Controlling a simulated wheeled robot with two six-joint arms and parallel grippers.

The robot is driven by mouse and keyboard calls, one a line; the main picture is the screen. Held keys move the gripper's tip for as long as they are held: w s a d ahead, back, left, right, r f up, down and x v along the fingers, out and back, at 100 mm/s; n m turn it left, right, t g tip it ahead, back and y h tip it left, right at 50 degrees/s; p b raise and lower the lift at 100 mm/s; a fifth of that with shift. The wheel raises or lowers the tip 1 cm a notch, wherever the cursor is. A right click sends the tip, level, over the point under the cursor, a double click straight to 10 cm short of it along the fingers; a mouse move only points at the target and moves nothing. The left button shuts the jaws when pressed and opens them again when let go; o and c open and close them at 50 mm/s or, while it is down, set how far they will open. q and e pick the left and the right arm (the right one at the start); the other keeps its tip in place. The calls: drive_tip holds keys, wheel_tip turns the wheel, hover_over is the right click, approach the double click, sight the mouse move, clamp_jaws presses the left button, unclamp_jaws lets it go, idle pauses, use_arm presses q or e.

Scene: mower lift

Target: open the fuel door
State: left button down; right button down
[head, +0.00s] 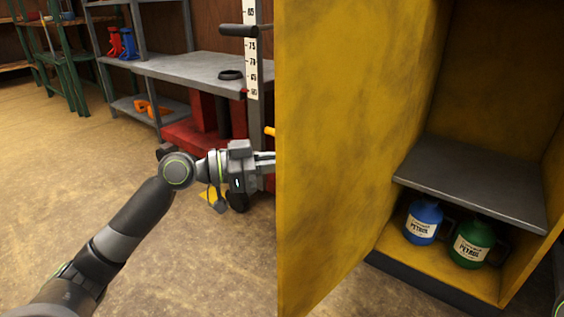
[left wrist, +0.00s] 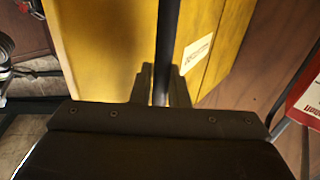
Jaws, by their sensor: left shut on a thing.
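The yellow fuel door (head: 350,120) stands open in the head view, with its inner face turned to me. The yellow fuel cabinet (head: 500,70) beside it is open to view. My left gripper (head: 268,162) reaches behind the door's left edge, so its fingertips are hidden there. In the left wrist view my left gripper (left wrist: 161,88) is shut on a dark upright bar, the door handle (left wrist: 168,40), in front of the yellow door (left wrist: 100,40) with a white label. My right gripper is not in view.
A grey shelf (head: 470,180) crosses the cabinet. Below it stand a blue petrol can (head: 423,222) and a green petrol can (head: 471,243). A grey metal rack (head: 190,70) stands behind my left arm. The floor at the left is clear.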

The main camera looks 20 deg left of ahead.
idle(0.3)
use_arm(q)
drive_tip(key=c, duration=1.5)
unclamp_jaws()
drive_tip(key=shift+a, duration=0.1)
